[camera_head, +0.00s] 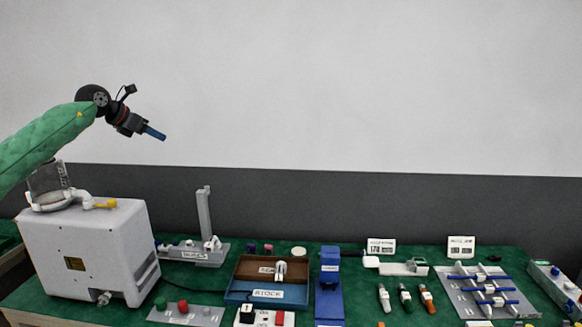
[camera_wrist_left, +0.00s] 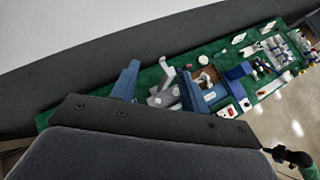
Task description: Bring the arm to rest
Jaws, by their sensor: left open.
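My left arm comes in from the left in a green sleeve. Its gripper (camera_head: 155,133) is raised high in front of the pale wall, above and to the right of the white box-shaped machine. Its blue fingers point right and slightly down. In the left wrist view the two blue fingers of the left gripper (camera_wrist_left: 157,88) stand apart with nothing held between them. A black part with green at the lower right of that view looks like my right arm; its fingers cannot be made out.
The white machine (camera_head: 85,250) stands at the left of the green table. A grey stand (camera_head: 204,212), a blue stock tray (camera_head: 268,304), a blue block (camera_head: 330,285), several pens and a grey plate with blue-handled parts (camera_head: 449,290) fill the table. The air around the gripper is clear.

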